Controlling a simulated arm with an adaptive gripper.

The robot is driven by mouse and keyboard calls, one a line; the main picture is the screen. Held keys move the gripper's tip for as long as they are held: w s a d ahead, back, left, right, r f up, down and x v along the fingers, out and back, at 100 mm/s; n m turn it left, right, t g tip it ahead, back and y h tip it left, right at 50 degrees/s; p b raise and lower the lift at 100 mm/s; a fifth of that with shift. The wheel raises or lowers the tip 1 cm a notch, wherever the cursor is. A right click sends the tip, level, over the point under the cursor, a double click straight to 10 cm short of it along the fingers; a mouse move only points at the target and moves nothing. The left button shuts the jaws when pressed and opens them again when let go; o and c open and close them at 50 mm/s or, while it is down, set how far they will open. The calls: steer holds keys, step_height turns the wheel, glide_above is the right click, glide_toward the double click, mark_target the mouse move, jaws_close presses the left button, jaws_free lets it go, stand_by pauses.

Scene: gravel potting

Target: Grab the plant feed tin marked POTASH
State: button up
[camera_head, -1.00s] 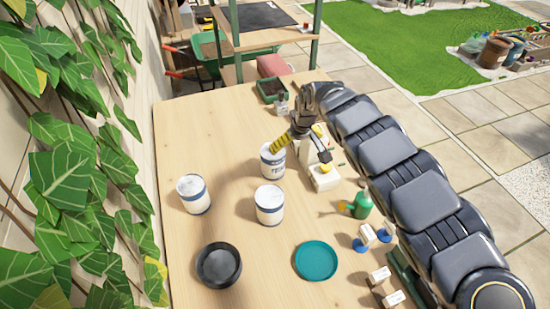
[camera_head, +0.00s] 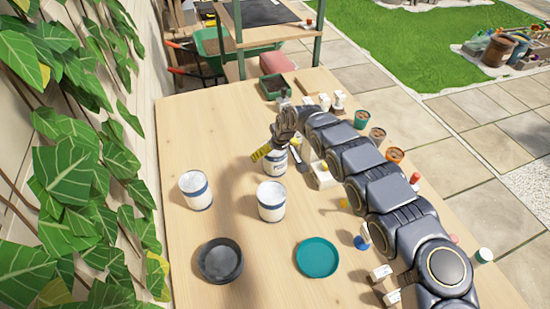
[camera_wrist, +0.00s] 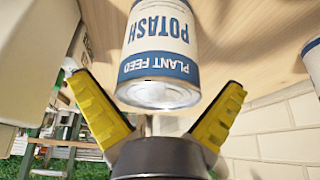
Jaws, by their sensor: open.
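The POTASH tin, white with a blue band reading PLANT FEED, shows upside down in the wrist view (camera_wrist: 160,45). In the head view it is the rear tin (camera_head: 276,169), partly hidden by my gripper (camera_head: 281,155), and stands upright on the table. My gripper is open, with a yellow-padded finger to each side of the tin in the wrist view (camera_wrist: 158,84). The tin lies ahead of the palm, with a gap between it and each finger. Two similar tins stand nearby, one in front (camera_head: 271,203) and one at left (camera_head: 195,190); their labels are unreadable.
A black saucer (camera_head: 220,260) and a teal saucer (camera_head: 317,258) lie at the table's front. A white block (camera_head: 322,176) stands close right of the POTASH tin. Several pots and small items line the right edge. The table's left rear is clear.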

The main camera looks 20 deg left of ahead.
steer(key=shift+f, duration=0.2)
steer(key=c, duration=1)
